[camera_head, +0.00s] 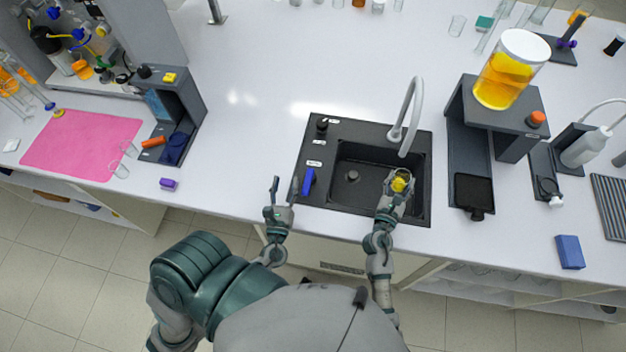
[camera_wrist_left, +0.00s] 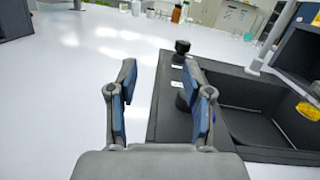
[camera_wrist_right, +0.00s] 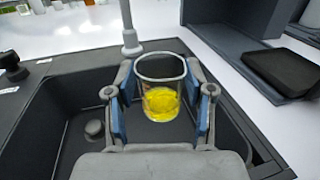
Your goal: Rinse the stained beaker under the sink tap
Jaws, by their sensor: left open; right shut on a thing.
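The stained beaker (camera_wrist_right: 161,90) is clear glass with yellow at its bottom. My right gripper (camera_head: 397,187) is shut on it and holds it over the right part of the black sink basin (camera_head: 365,200). The beaker (camera_head: 400,181) looks roughly upright in the right wrist view. The grey curved tap (camera_head: 415,100) stands behind the basin, and its spout is beyond the beaker; no water stream shows. My left gripper (camera_head: 282,188) is open and empty, left of the sink's front-left corner. A blue lever (camera_head: 308,182) lies on the sink's left ledge.
A black knob (camera_head: 322,124) is on the sink's back-left ledge. To the right, a dark stand (camera_head: 510,115) bears a large vessel of orange liquid (camera_head: 508,75). A pink mat (camera_head: 80,145) lies far left. The white counter left of the sink is mostly clear.

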